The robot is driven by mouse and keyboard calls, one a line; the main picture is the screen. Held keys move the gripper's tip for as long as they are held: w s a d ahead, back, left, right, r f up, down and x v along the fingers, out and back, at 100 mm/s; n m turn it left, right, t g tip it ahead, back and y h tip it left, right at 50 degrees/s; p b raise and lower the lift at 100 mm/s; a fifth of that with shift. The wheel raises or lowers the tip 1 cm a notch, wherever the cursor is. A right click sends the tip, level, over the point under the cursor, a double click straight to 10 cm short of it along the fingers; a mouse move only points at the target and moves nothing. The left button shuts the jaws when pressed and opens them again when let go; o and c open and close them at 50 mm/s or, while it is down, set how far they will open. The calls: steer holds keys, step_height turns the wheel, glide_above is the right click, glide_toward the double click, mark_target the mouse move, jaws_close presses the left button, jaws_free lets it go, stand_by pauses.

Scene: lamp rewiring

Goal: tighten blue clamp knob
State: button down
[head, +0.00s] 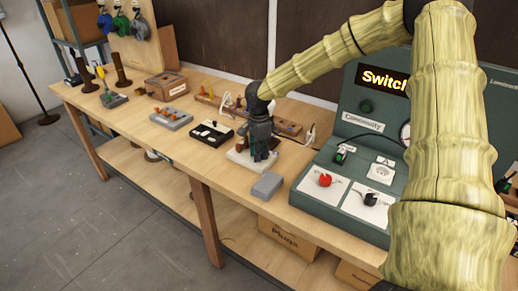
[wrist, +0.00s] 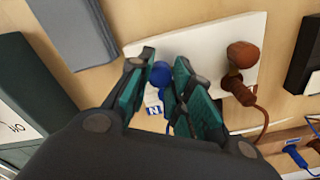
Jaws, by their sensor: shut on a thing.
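In the wrist view a blue knob (wrist: 161,75) stands on a white plate (wrist: 195,42). My gripper (wrist: 160,82) has its green-padded fingers on both sides of the knob and is shut on it. A label with the letter N (wrist: 154,110) shows between the fingers. A brown knob (wrist: 243,55) with a brown cord is on the same plate, right of my gripper. In the head view my gripper (head: 260,140) points down over the white plate (head: 236,160) and hides the blue knob.
A grey box (head: 267,185) lies just in front of the plate. A green test panel (head: 330,205) with red and black knobs stands to the right. A black switch block (head: 211,132) is to the left. A wooden rack (head: 288,128) stands behind my gripper.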

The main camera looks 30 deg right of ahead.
steer(key=shift+r+m, duration=0.1)
steer(key=shift+m, duration=0.4)
steer(key=c, duration=1.3)
jaws_free()
steer(key=shift+o, duration=0.2)
step_height(320, 180, up, 12)
